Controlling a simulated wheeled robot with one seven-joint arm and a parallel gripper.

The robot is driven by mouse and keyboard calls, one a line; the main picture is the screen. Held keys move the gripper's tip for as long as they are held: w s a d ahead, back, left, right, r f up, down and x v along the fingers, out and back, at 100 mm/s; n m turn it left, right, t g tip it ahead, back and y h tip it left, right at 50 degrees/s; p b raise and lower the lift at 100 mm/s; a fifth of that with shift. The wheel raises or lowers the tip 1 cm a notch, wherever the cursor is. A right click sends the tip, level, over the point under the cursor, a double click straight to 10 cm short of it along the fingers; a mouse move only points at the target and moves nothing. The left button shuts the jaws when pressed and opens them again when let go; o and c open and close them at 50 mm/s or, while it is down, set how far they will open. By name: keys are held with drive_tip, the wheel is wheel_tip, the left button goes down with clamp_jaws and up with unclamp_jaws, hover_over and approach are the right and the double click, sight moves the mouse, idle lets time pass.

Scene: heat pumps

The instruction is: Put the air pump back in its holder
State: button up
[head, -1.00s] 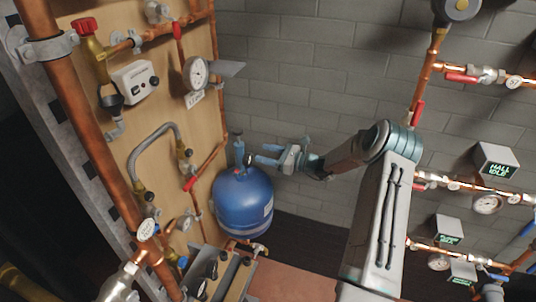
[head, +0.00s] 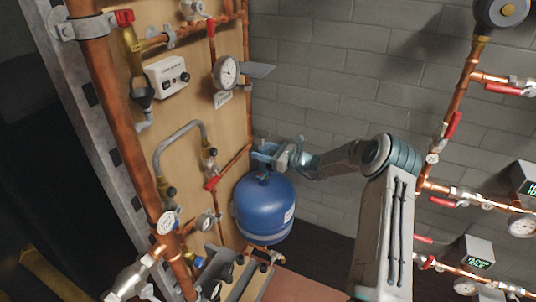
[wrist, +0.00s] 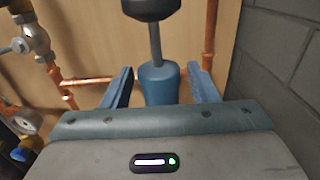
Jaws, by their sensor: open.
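The air pump (wrist: 160,84) shows in the wrist view as a blue body with a grey rod and a black handle on top. It stands roughly upright between the two blue fingers of my gripper (wrist: 160,92). A gap shows on both sides, so the fingers are open around it and not clamped. In the head view, my gripper (head: 264,153) is just above the blue tank (head: 263,212) and largely hides the pump. The pump's lower end is hidden by my gripper in the wrist view. I cannot make out the holder.
A wooden panel (head: 195,110) with copper pipes, valves and a pressure gauge (head: 226,72) is close on the left. A grey block wall (head: 320,100) stands behind. More pipes and grey display boxes (head: 478,252) are on the right.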

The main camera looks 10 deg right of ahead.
sight(264, 146)
drive_tip(key=c, duration=1.1)
drive_tip(key=shift+r, duration=0.15)
clamp_jaws()
drive_tip(key=shift+r, duration=0.1)
drive_tip(key=shift+r+p, duration=0.85)
drive_tip(key=shift+r, duration=1)
drive_tip(key=shift+s+f, duration=0.1)
